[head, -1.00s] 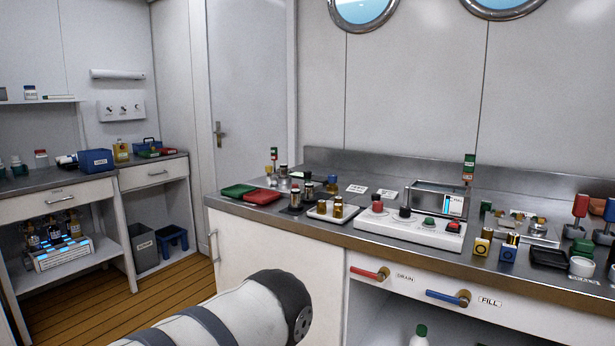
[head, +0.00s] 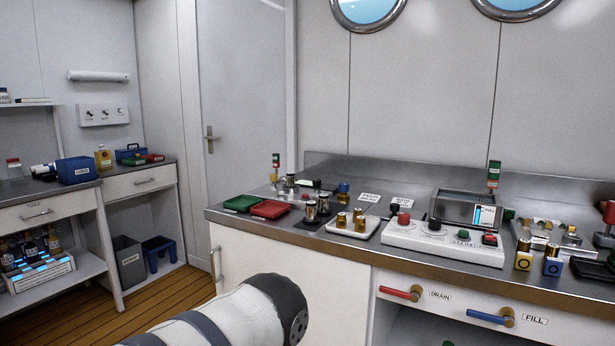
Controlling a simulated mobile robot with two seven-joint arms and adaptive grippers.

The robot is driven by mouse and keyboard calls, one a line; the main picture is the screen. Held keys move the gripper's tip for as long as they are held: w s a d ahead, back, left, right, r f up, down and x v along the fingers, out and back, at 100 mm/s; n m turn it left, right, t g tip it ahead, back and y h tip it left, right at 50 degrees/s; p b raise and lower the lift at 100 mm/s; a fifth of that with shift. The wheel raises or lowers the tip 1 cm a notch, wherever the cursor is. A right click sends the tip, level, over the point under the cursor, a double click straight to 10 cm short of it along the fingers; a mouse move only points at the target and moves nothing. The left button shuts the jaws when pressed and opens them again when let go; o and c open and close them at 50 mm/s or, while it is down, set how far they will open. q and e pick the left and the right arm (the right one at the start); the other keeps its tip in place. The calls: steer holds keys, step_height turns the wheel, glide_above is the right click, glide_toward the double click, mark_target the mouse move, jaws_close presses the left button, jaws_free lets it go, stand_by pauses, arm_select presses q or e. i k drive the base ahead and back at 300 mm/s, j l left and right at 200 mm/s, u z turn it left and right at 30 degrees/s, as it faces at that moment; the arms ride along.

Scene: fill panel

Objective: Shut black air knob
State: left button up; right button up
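A white control panel (head: 425,243) lies on the steel counter, with a low steel box behind it. A black knob (head: 435,224) stands near the panel's middle. A red knob (head: 403,218) is to its left, and a red button (head: 489,239) is near the panel's right end. I cannot read a label on the black knob or tell whether it is open or shut. Neither of my grippers is in view. Only a white arm link of mine with a dark round end shows at the bottom, apart from the counter.
The counter (head: 350,268) holds green (head: 243,203) and red trays (head: 270,209), and a white tray (head: 347,234) left of the panel. Red (head: 402,292) and blue handles (head: 490,316), marked DRAIN and FILL, stick out of its front. Wooden floor (head: 170,306) is clear at left.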

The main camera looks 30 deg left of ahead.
mark_target(316, 183)
steer(key=j+z, duration=0.2)
steer(key=j, duration=1.3)
